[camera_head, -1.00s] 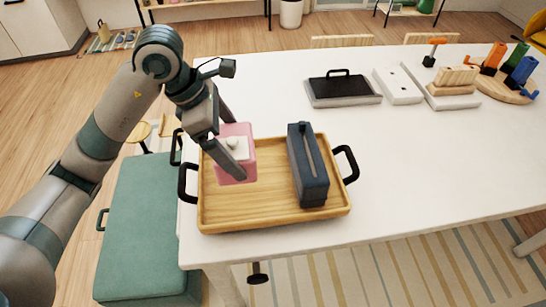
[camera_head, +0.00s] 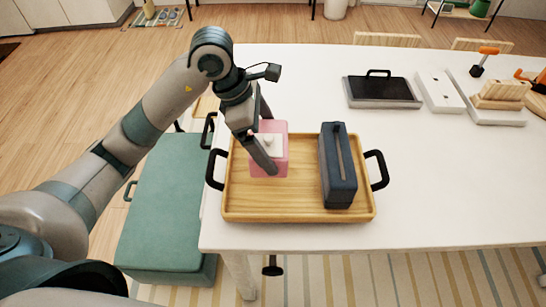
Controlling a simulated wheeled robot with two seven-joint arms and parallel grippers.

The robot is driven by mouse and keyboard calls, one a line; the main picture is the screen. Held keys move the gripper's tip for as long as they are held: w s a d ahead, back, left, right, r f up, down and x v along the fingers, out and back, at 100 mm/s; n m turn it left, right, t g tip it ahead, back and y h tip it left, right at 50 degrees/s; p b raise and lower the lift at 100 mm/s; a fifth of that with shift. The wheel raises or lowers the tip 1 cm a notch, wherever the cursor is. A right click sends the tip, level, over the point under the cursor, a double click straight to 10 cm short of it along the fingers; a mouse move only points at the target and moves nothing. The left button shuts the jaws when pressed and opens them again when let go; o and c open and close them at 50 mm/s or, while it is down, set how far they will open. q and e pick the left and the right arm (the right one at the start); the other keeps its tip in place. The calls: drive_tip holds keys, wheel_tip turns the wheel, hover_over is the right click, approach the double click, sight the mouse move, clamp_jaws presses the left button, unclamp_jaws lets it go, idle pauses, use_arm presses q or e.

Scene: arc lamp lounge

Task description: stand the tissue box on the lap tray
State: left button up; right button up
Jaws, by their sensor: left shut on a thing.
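The tissue box is a pink cube (camera_head: 281,158) with a whitish tissue on one face. The lap tray (camera_head: 300,207) is wooden with black handles and lies near the front left of the white table. My left gripper (camera_head: 268,150) is shut on the tissue box, over the left half of the tray. The fingers cover part of the box. I cannot tell whether the box's underside touches the tray. My right gripper is not in view.
A dark blue slotted box (camera_head: 338,170) stands on the tray's right half. A black-topped board (camera_head: 382,90), a white plate (camera_head: 440,92) and wooden blocks (camera_head: 500,93) lie farther back. A green bench (camera_head: 165,200) stands left of the table.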

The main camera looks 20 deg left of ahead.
use_arm(q)
drive_tip(key=shift+f, duration=1.25)
drive_tip(key=shift+f+p, duration=0.15)
drive_tip(key=shift+p, duration=0.2)
wheel_tip(320, 180, down, 3)
drive_tip(key=shift+f+p, duration=0.15)
drive_tip(key=shift+p, duration=0.5)
drive_tip(key=shift+f, duration=0.3)
